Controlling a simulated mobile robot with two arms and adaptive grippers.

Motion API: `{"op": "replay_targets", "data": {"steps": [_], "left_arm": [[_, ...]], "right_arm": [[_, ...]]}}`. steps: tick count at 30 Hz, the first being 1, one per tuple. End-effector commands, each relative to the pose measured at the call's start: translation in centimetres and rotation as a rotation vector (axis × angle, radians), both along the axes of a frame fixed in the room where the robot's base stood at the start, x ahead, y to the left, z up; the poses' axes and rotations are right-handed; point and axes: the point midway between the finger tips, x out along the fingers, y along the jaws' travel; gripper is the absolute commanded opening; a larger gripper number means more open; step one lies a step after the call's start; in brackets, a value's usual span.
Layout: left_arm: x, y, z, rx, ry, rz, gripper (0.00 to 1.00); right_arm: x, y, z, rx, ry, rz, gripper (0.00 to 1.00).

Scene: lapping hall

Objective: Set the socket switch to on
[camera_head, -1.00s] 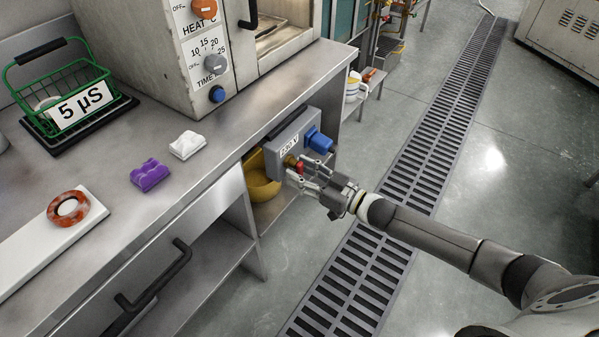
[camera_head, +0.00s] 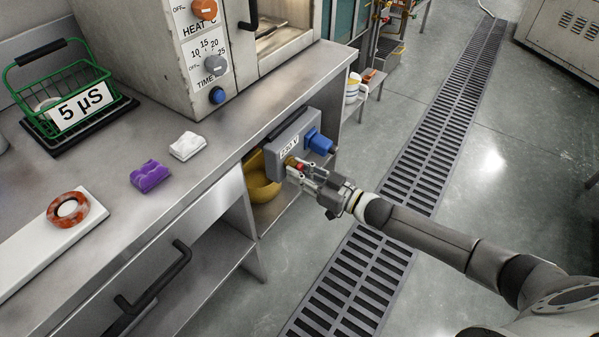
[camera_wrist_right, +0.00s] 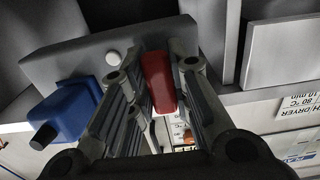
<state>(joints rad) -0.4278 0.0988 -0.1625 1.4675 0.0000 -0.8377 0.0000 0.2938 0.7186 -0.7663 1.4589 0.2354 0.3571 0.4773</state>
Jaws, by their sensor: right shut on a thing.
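The grey socket box (camera_head: 284,136), labelled 230 V, is fixed at the bench's front edge. A blue plug or cover (camera_head: 320,142) sits on its right part. The red switch handle (camera_head: 300,166) is on a brass-coloured base at the box's lower front. My right gripper (camera_head: 306,172) reaches it from the right and is shut on the red handle. In the right wrist view the red handle (camera_wrist_right: 158,82) is between the two fingers, with the grey box (camera_wrist_right: 110,58) behind and the blue part (camera_wrist_right: 68,112) at left. My left gripper is not in view.
The bench top (camera_head: 120,215) holds a green basket (camera_head: 70,92) marked 5 µS, a purple block (camera_head: 150,176) and a white block (camera_head: 187,145). A yellow bowl (camera_head: 262,186) is on the shelf under the box.

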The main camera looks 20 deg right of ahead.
Motion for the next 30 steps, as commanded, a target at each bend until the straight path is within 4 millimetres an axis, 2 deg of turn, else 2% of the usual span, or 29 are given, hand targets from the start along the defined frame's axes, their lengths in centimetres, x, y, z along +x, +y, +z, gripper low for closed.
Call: {"op": "replay_targets", "data": {"steps": [11, 30], "left_arm": [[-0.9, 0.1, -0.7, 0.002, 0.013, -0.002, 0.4], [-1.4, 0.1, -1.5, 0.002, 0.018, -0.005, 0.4]], "right_arm": [[0.3, -0.4, 0.1, -0.17, -0.132, -0.001, 0.0], [0.9, -1.2, 0.6, -0.65, -0.505, 0.0, 0.0]]}}
